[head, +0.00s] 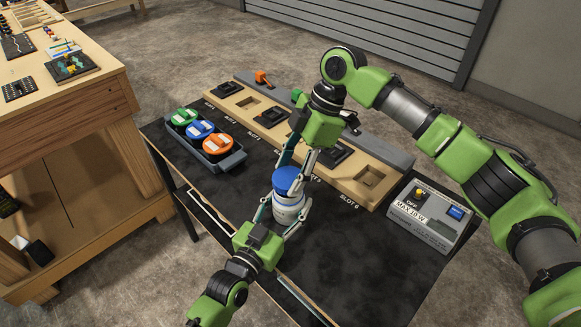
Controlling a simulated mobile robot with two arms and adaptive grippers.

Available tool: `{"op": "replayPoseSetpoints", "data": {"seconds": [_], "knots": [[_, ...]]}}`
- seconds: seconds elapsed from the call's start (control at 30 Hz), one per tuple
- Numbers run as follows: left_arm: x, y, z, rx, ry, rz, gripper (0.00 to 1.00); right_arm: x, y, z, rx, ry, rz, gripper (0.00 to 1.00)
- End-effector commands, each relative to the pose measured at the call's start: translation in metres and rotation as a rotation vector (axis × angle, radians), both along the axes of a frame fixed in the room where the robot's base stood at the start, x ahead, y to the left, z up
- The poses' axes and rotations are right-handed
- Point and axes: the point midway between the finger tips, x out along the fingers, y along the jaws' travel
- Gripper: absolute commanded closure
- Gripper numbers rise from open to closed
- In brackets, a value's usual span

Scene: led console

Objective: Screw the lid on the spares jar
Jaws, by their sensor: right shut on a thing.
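The spares jar (289,210) is a white container standing upright on the dark table. The blue lid (287,178) sits on top of the jar, seemingly level; the thread is hidden. My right gripper (291,168) comes down from above and is shut on the lid, with its fingers on either side. My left gripper (283,214) reaches in low from the front, its fingers on both sides of the jar body. Whether they press on it cannot be told.
A grey tray (233,160) with green, blue and orange round pieces stands left of the jar. A wooden slotted console (325,172) lies behind. A grey meter box (433,238) stands at the right. A wooden workbench (65,110) is at far left. The table's front right is clear.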

Motion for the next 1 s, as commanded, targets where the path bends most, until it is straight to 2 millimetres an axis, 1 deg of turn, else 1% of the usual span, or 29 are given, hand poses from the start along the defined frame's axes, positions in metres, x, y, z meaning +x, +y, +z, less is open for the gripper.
{"op": "replayPoseSetpoints", "data": {"seconds": [0.43, 0.77, 1.0], "knots": [[0.000, 0.000, 0.000, 0.001, 0.000, 0.000, 0.86, 0.000, 0.000, 0.000, 0.000, -0.001, 0.000, 0.57], [0.000, 0.000, 0.000, 0.001, 0.000, 0.000, 0.86, 0.000, 0.000, -0.016, 0.001, 0.001, 0.001, 0.57], [0.000, 0.000, 0.000, 0.001, 0.000, 0.000, 0.86, 0.000, 0.000, -0.017, 0.001, -0.002, 0.001, 0.57]]}}
